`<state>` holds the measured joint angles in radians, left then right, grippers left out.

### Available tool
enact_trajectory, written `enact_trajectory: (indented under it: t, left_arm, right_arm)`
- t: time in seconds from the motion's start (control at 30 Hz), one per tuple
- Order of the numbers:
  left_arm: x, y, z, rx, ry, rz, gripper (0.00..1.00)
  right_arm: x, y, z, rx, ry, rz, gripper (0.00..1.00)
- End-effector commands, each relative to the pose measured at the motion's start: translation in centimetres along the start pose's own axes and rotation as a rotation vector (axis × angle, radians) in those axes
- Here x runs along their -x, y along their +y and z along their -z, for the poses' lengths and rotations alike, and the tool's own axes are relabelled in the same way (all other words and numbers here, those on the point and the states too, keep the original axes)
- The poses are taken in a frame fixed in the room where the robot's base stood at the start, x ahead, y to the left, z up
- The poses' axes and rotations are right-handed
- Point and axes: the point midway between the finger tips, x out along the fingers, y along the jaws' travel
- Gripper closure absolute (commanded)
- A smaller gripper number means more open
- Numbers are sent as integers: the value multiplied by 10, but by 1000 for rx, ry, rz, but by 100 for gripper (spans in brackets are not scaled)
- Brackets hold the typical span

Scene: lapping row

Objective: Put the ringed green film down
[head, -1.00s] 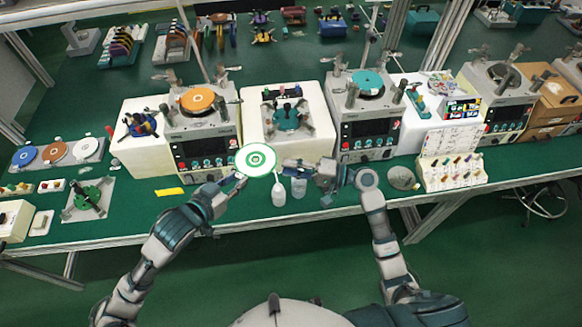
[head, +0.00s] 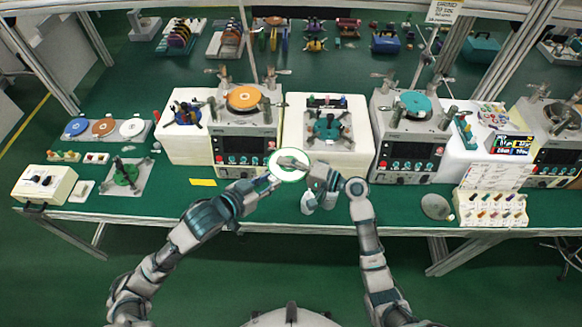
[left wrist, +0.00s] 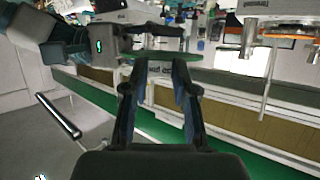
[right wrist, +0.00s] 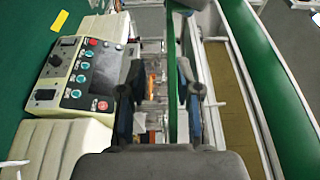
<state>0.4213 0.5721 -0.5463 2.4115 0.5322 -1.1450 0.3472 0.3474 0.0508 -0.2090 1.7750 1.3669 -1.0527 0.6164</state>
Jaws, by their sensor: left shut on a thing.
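The ringed green film (head: 277,168) is a thin white disc with a green ring, held above the front of the bench in the head view. My left gripper (head: 272,180) is shut on its near left edge. In the left wrist view the film (left wrist: 165,55) is a nearly edge-on green strip across the fingertips. My right gripper (head: 308,168) is at the film's right side and partly covers it. In the right wrist view the film (right wrist: 172,80) stands edge-on between the right fingers, with a gap beside the left finger, so they look open.
Machines (head: 246,135) line the bench behind the grippers. Bare bench lies around the yellow strip (head: 203,182).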

Motion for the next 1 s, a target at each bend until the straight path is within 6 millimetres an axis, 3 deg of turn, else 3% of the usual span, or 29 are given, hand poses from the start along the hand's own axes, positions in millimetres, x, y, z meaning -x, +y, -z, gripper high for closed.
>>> enact_trajectory:
  t: [0.13, 0.27, 0.3, 0.5, 0.53, 0.63, 1.0]
  left_arm:
    - [-1, 5, 0, 2, 2, -14, 100]
    - [-1, 5, 0, 2, 3, -16, 100]
    - [-1, 5, 0, 2, 3, -16, 100]
    - [0, 5, 2, 1, 8, -16, 100]
    - [0, 5, 2, 1, 8, -16, 70]
    - [0, 5, 2, 0, 7, -14, 45]
    - [1, 3, 5, 1, 5, -9, 43]
  right_arm:
    - [-4, -1, -5, 0, -14, 3, 67]
    - [-4, -1, -6, 0, -15, 2, 97]
    - [-4, -1, -6, 0, -15, 2, 100]
    - [-4, 1, -6, 0, -14, -2, 100]
    - [-4, 1, -5, 0, -14, -2, 100]
    - [-3, 1, -5, -1, -12, -2, 100]
    - [-2, 0, -3, 0, -8, 0, 100]
